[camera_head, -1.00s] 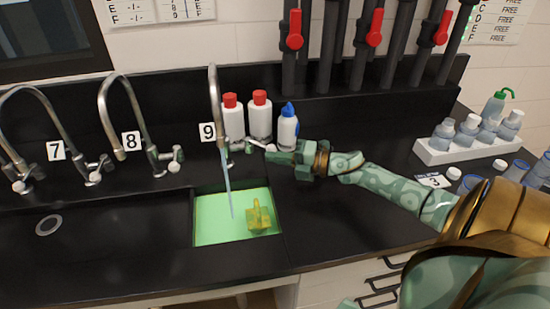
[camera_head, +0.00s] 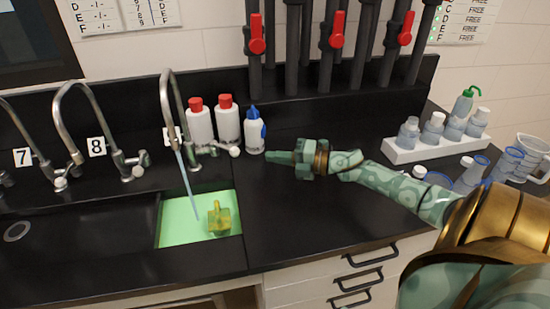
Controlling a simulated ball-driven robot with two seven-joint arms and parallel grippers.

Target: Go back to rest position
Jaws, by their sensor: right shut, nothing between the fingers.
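My right gripper (camera_head: 280,157) comes in from the right and is shut with nothing in it. It is over the black counter (camera_head: 300,225), to the right of the tap with the partly covered label (camera_head: 167,95). A gap shows between its fingertips and that tap's white-ended handle (camera_head: 234,151). A stream of water (camera_head: 188,183) runs from this tap into the green-lit sink (camera_head: 180,225). A yellow object (camera_head: 219,217) is in that sink. My left gripper is not in view.
Two white bottles with red caps (camera_head: 228,120) and a blue-capped bottle (camera_head: 255,135) stand behind the gripper. A white rack of bottles (camera_head: 425,150) and loose beakers (camera_head: 470,175) are at the right. Taps 7 (camera_head: 22,157) and 8 (camera_head: 97,146) are at the left.

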